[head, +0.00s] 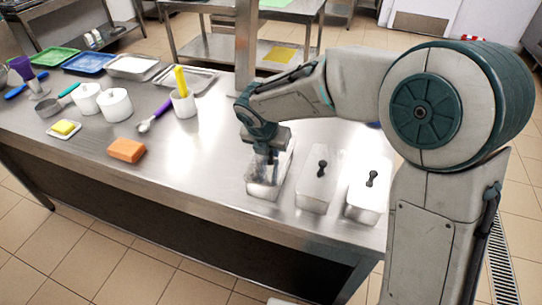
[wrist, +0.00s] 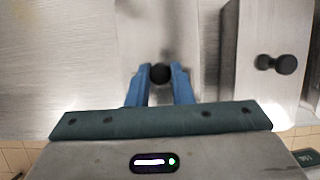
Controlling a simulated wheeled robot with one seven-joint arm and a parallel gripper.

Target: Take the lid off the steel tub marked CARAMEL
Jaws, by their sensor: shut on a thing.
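Three lidded-size steel tubs stand in a row at the right of the steel table. My gripper (head: 268,152) is over the left tub (head: 264,185). In the wrist view, my gripper's blue fingers (wrist: 160,76) are shut on a black knob (wrist: 160,72) on a steel lid (wrist: 140,35). The middle tub (head: 314,200) and right tub (head: 364,208) have lids with black knobs. No label is readable, so I cannot tell which tub is marked CARAMEL. Whether the held lid is seated or raised is unclear.
A neighbouring lid (wrist: 265,95) is close to the right of my gripper. An orange block (head: 127,150), a purple-handled scoop (head: 155,115), a white holder (head: 184,104) and white jars (head: 116,105) stand further left. Bare tabletop (head: 205,160) lies left of the tubs.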

